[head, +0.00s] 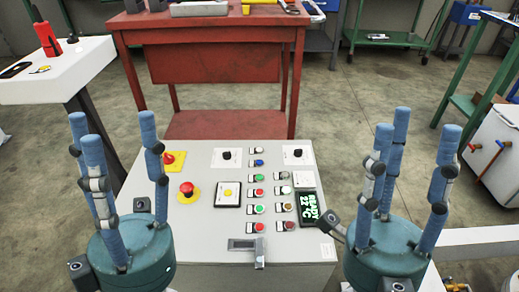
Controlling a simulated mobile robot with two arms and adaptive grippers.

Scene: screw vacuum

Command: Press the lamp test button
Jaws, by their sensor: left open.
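A grey control panel (216,217) stands in front of me in the head view. It has a yellow button in a black-framed square (228,192), a red mushroom button (187,189) on a yellow base, and two columns of small coloured buttons (258,193). The labels are too small to read, so I cannot tell which one is the lamp test button. My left gripper (112,128) is open and empty, fingers up, at the panel's left edge. My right gripper (416,126) is open and empty, fingers up, right of the panel. Neither visibly touches a button.
A green-lit display (308,207) and black knobs (227,155) are on the panel. A grey latch-like part (245,244) sits at its front edge. A red workbench (215,60) stands behind, a white table (60,72) at left. The space above the panel is clear.

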